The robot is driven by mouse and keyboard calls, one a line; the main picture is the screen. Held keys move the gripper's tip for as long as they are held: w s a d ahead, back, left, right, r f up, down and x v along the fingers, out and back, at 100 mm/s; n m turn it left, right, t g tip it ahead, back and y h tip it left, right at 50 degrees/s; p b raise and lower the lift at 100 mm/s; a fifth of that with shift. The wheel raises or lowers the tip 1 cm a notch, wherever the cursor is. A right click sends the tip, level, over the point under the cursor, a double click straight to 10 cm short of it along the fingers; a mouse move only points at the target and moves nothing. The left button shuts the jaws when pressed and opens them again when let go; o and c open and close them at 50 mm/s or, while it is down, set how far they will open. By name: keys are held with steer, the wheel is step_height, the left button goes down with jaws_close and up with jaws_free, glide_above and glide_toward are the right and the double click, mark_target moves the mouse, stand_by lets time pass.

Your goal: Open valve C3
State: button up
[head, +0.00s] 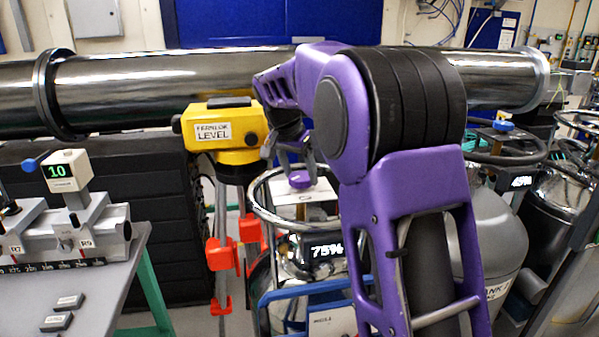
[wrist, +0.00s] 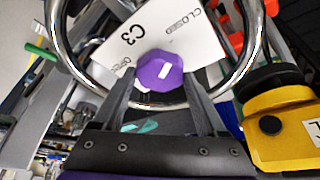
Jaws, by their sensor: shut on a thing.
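The purple valve knob (wrist: 160,72) sits on a white plate (wrist: 130,42) marked C3, with CLOSED at its upper right and a partly hidden OPEN at its left in the wrist view. A white mark on the knob slants toward the upper right, roughly to the CLOSED side. My gripper (wrist: 159,80) is shut on the knob, one finger on each side. In the head view the knob (head: 300,179) shows atop a steel tank, below my gripper (head: 292,155), which my purple arm partly hides.
A metal ring (wrist: 65,50) encircles the knob close by. A yellow level instrument (head: 226,130) on a tripod stands just left of it. A tank display (head: 327,250) reads 75%. A large steel pipe (head: 170,88) runs behind. More tanks stand at right.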

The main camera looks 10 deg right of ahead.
steer(key=shift+n, duration=0.3)
steer(key=n+y, duration=0.1)
steer(key=n, duration=0.1)
steer(key=n+t+y+p, duration=0.1)
steer(key=n, duration=0.2)
steer(key=shift+s+d+r, duration=0.1)
steer(key=shift+d, duration=0.1)
steer(key=n+y+p, duration=0.1)
steer(key=n, duration=0.2)
steer(key=n+y+p, duration=0.1)
steer(key=n, duration=0.1)
steer(key=shift+d+n, duration=0.2)
steer(key=shift+n, duration=0.2)
steer(key=n+y, duration=0.1)
steer(key=n, duration=0.1)
steer(key=n+y+p, duration=0.1)
steer(key=n, duration=0.2)
steer(key=shift+d+g, duration=0.1)
steer(key=shift+g, duration=0.3)
steer(key=n+g, duration=0.1)
steer(key=n, duration=0.2)
steer(key=n+g+y, duration=0.1)
steer(key=n, duration=0.2)
steer(key=shift+w+n, duration=0.2)
steer(key=shift+n, duration=0.2)
steer(key=o, duration=1.3)
steer(key=v, duration=1.7)
steer(key=shift+d, duration=0.3)
